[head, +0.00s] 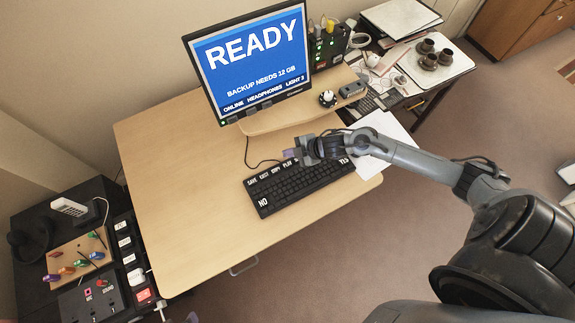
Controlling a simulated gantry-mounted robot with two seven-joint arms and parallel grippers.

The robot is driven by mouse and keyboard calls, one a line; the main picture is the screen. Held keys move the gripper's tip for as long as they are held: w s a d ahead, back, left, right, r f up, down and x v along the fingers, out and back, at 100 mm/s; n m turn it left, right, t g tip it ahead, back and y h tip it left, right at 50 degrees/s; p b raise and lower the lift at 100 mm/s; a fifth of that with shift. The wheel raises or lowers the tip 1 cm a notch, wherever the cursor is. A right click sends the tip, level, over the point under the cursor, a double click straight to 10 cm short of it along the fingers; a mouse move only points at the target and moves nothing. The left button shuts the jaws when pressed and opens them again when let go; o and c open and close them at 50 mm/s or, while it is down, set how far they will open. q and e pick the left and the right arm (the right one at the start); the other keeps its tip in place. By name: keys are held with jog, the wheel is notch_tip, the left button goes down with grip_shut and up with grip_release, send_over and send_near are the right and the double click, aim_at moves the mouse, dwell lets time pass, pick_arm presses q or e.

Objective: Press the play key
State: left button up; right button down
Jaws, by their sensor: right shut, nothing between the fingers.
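The black keyboard (292,189) lies on the wooden desk, with white labels along its back row. SAVE, a word like EJECT, COPY and PLAY can be made out; the play key (287,163) is at the right of these. A NO label sits at the front left and a YES label at the right end. My right gripper (290,153) is shut and empty, its tips over the back edge of the keyboard close to the play key. Whether they touch it I cannot tell. The gripper and arm hide part of the back row. My left gripper is not visible.
The monitor (250,57) behind the keyboard reads READY, BACKUP NEEDS 12 GB. A raised shelf (290,112), white papers (385,135) and a tray with brown cups (437,68) are to the right. A black side unit (105,270) stands left. The desk's left half is clear.

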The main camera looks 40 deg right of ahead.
aim_at(290, 166)
notch_tip(290, 166, down, 4)
jog(key=b, duration=0.3)
jog(key=shift+f+b, duration=0.55)
jog(key=shift+f, duration=0.35)
dwell(0.4)
dwell(0.7)
jog(key=shift+f, duration=0.1)
jog(key=shift+f, duration=0.35)
